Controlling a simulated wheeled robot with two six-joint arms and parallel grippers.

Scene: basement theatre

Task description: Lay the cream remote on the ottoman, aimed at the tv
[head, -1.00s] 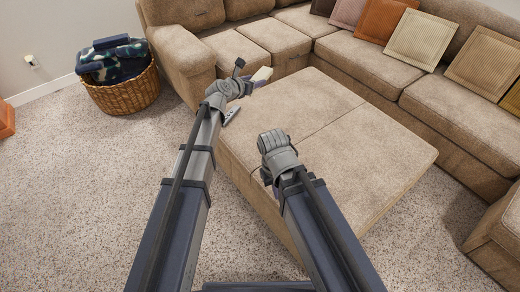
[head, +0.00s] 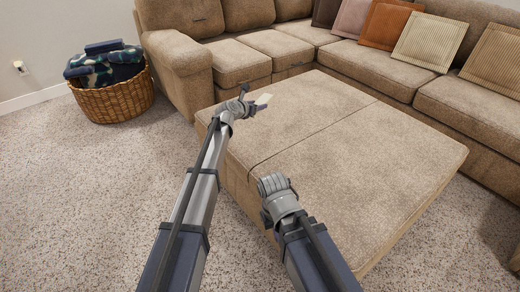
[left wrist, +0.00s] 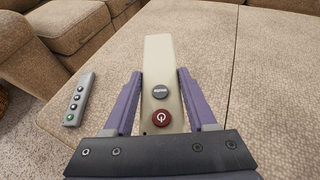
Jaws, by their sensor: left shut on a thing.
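The cream remote (head: 263,99) is held by my left gripper (head: 257,106) over the far left part of the ottoman (head: 345,150). In the left wrist view the remote (left wrist: 158,75) points away from me between the purple fingers (left wrist: 155,100), with a dark button and a red power button facing up. I cannot tell whether it touches the ottoman. My right gripper (head: 273,184) is over the ottoman's near left edge; its fingertips do not show clearly. The tv is not in view.
A grey remote (left wrist: 79,100) lies on the ottoman left of the cream one in the wrist view. A sectional sofa (head: 185,50) with cushions wraps behind the ottoman. A wicker basket (head: 117,101) stands at left. Most of the ottoman top is clear.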

